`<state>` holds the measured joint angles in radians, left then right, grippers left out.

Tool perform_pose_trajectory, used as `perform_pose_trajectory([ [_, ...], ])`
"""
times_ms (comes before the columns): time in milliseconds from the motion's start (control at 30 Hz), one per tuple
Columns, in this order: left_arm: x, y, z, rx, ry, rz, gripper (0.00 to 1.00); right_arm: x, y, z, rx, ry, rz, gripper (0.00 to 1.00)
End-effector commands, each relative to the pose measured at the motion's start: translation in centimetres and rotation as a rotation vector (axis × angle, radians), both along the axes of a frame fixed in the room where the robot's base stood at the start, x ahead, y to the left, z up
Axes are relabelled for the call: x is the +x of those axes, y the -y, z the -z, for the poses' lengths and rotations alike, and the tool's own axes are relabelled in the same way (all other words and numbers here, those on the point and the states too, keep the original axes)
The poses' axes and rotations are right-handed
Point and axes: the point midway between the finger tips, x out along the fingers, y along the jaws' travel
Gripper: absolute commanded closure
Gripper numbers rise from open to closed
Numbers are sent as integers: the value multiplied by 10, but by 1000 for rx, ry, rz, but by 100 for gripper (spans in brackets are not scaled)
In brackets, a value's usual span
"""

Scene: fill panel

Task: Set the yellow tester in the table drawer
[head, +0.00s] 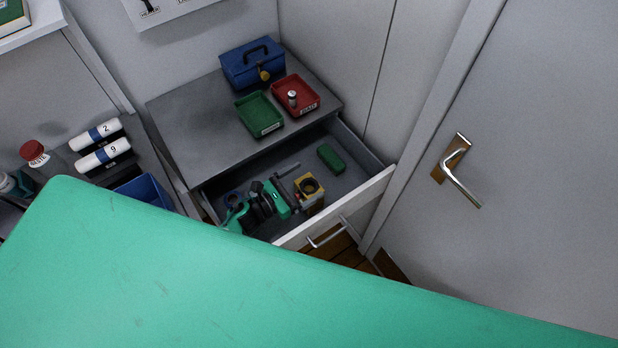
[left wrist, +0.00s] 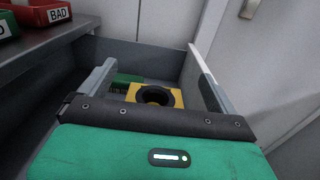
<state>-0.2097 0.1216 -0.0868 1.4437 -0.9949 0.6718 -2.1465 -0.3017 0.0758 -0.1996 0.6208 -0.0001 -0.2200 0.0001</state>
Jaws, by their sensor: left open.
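The yellow tester (head: 312,199) is a small yellow block with a black round part on top. It is inside the open drawer (head: 350,192) of the grey table. My left gripper (head: 303,184) is open inside the drawer, with the tester between its spread fingers. In the left wrist view the left gripper (left wrist: 155,80) shows a finger on each side of the tester (left wrist: 176,97), with gaps. The palm hides the tester's near part. I cannot tell whether its base rests on the drawer floor. My right gripper is not in view.
A green block (head: 331,157) lies deeper in the drawer. On the table top (head: 190,120) are a green tray (head: 259,114), a red tray (head: 295,96) and a blue box with a padlock (head: 250,66). A door (head: 530,150) stands right of the drawer.

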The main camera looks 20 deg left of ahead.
Motion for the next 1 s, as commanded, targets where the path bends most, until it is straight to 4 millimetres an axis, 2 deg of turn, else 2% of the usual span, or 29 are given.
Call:
perform_pose_trajectory([
  [100,-20,-14,4,1,-2,0,6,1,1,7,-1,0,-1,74],
  [333,-40,-30,2,0,0,1,6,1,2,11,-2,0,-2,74],
  [1000,-43,-33,0,-1,-1,1,6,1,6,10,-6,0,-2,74],
])
